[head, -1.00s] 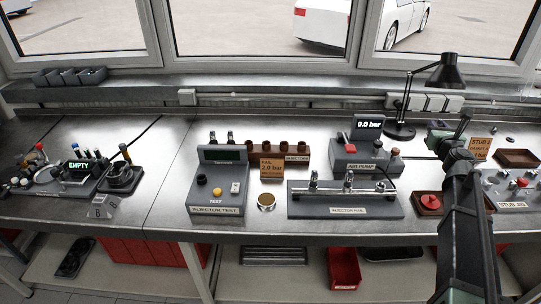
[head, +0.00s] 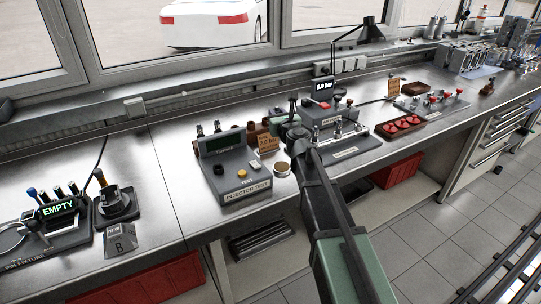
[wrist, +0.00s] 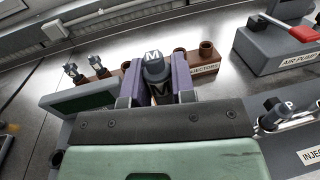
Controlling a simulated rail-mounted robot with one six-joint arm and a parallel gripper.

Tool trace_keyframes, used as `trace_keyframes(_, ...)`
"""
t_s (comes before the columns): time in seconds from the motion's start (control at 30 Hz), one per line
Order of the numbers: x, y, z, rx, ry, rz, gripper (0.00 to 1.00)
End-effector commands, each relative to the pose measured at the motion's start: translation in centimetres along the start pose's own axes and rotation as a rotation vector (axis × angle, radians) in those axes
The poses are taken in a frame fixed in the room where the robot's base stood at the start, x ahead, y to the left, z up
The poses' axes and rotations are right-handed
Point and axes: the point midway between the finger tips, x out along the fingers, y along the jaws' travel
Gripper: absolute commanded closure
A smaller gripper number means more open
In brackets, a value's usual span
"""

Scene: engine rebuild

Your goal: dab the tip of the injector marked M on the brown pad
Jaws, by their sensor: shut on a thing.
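My gripper (wrist: 154,82) is shut on the injector marked M (wrist: 153,62), a dark body with a pale M on its cap and side, held between two purple fingers. Its lower end and tip are hidden behind my gripper, so I cannot tell whether it is clear of the wooden rack (wrist: 206,62) labelled INJECTORS. In the head view my gripper (head: 292,127) is over the rack area, behind the brown pad. The brown pad (head: 281,168) sits in a round metal dish on the bench, right of the injector test unit. It is not visible in the wrist view.
The injector test unit (head: 236,170) stands left of the pad, with two injectors behind its screen. The injector rail (head: 345,148) and air pump (head: 325,112) are to the right. Bare bench lies left of the test unit.

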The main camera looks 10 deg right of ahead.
Motion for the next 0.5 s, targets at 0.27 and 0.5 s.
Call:
trace_keyframes(0.27,-4.6,-0.6,-7.2,0.0,0.0,-0.102,1.0)
trace_keyframes(0.5,-4.5,-0.6,-7.6,0.0,0.0,-0.103,1.0)
